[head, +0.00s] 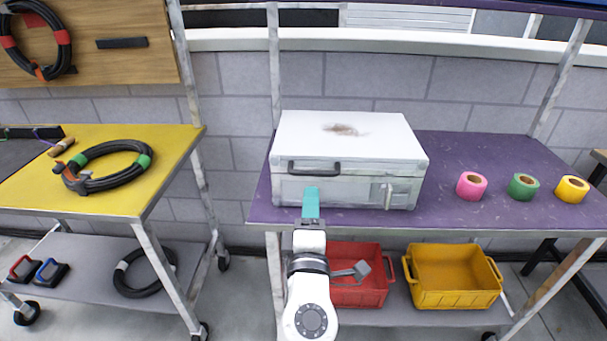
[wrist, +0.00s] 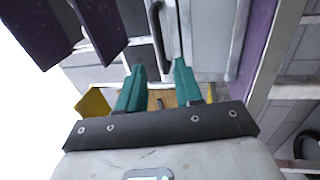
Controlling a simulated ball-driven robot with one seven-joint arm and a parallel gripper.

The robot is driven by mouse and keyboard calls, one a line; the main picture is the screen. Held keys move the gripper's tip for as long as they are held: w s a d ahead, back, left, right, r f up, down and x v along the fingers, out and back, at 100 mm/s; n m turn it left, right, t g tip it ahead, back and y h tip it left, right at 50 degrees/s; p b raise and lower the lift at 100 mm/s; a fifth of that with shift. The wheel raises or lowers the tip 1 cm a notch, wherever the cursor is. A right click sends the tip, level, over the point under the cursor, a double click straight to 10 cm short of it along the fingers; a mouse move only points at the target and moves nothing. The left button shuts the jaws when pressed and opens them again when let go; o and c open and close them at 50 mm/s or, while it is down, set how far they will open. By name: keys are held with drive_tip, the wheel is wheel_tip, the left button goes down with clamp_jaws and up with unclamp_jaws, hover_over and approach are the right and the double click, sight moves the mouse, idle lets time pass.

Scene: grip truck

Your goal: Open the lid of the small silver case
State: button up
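The silver case (head: 347,188) stands on the purple shelf. Its lid (head: 310,135) is down and has a brown smudge on top. A black handle (head: 314,168) is on the front at the left, and a latch (head: 388,193) is toward the right. My gripper (head: 311,190) is in front of the case, just below the handle. In the wrist view its teal fingers (wrist: 160,68) are apart with nothing held between them. The black handle (wrist: 160,38) shows beyond the fingertips there. Whether a finger touches the case, I cannot tell.
Pink (head: 471,186), green (head: 523,187) and yellow (head: 571,189) tape rolls stand right of the case. Red (head: 372,291) and yellow (head: 452,283) crates sit on the lower shelf. A yellow-topped cart (head: 165,158) with a cable coil (head: 105,182) is at left.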

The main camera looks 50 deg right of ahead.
sight(313, 174)
drive_tip(key=p+x, duration=0.1)
drive_tip(key=x, duration=0.7)
drive_tip(key=shift+w+d, duration=0.1)
drive_tip(key=shift+d, duration=0.2)
drive_tip(key=shift+c, duration=0.2)
clamp_jaws()
